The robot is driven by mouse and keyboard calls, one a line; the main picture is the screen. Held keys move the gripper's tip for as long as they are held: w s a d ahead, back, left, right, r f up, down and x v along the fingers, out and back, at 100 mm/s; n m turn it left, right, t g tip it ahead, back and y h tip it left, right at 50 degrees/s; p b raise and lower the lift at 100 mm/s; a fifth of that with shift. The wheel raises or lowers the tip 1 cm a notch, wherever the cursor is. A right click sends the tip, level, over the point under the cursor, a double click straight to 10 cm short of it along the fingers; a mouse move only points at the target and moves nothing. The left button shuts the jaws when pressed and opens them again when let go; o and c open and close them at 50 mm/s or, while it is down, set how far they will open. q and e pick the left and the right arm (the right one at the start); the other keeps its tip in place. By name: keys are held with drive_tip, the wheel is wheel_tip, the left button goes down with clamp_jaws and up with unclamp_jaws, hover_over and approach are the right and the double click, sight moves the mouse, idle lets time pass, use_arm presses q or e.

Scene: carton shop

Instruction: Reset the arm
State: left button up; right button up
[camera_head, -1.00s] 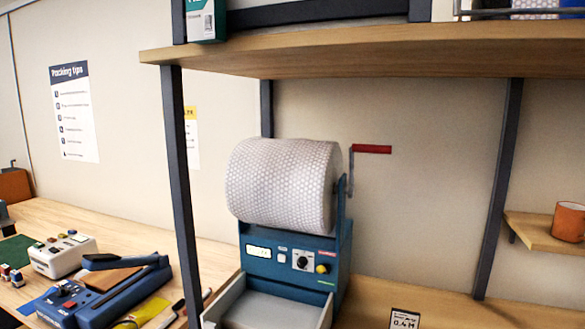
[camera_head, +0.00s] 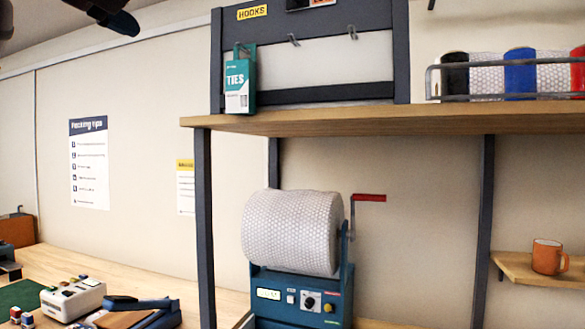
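A dark part of my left arm or gripper (camera_head: 112,14) shows at the top left corner of the head view, high above the bench. It is cut off by the frame edge, so I cannot tell whether its fingers are open or shut. My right gripper is out of view.
A wooden shelf (camera_head: 330,121) on dark posts holds a hook frame with a green TIES box (camera_head: 240,83) and a rack of rolls (camera_head: 520,74). Below stands a blue machine (camera_head: 300,297) with a bubble-wrap roll (camera_head: 292,231). An orange mug (camera_head: 548,257) sits at right. A workbench (camera_head: 110,262) with tools lies lower left.

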use_arm(q)
wheel_tip(320, 180, up, 4)
drive_tip(key=s+n+t+h, duration=0.2)
drive_tip(key=n+t, duration=0.1)
drive_tip(key=n, duration=0.1)
drive_tip(key=w+d+f+n+h, duration=0.3)
drive_tip(key=w+f+n, duration=0.8)
drive_tip(key=f, duration=0.4)
drive_tip(key=w+a+f+n+y, duration=0.25)
drive_tip(key=f+n, duration=0.25)
drive_tip(key=f, duration=1.3)
drive_tip(key=w+a+f+n+y, duration=0.1)
drive_tip(key=w+f+n+y, duration=0.3)
drive_tip(key=f, duration=1.4)
drive_tip(key=s+a+f+n, duration=0.2)
drive_tip(key=s+f, duration=0.1)
drive_tip(key=f, duration=0.5)
drive_tip(key=s+a+f+n, duration=0.1)
drive_tip(key=s+f+n, duration=0.15)
drive_tip(key=f, duration=0.45)
drive_tip(key=s+a+f+n+g+y, duration=0.2)
drive_tip(key=s+f+g, duration=0.1)
drive_tip(key=s+f, duration=1.1)
drive_tip(key=s+a+f+n+g+y, duration=0.3)
drive_tip(key=s+f+g, duration=0.1)
drive_tip(key=s+f, duration=1)
drive_tip(key=shift+s+f+n+b, duration=0.35)
drive_tip(key=shift+f+b, duration=0.1)
drive_tip(key=shift+f, duration=0.45)
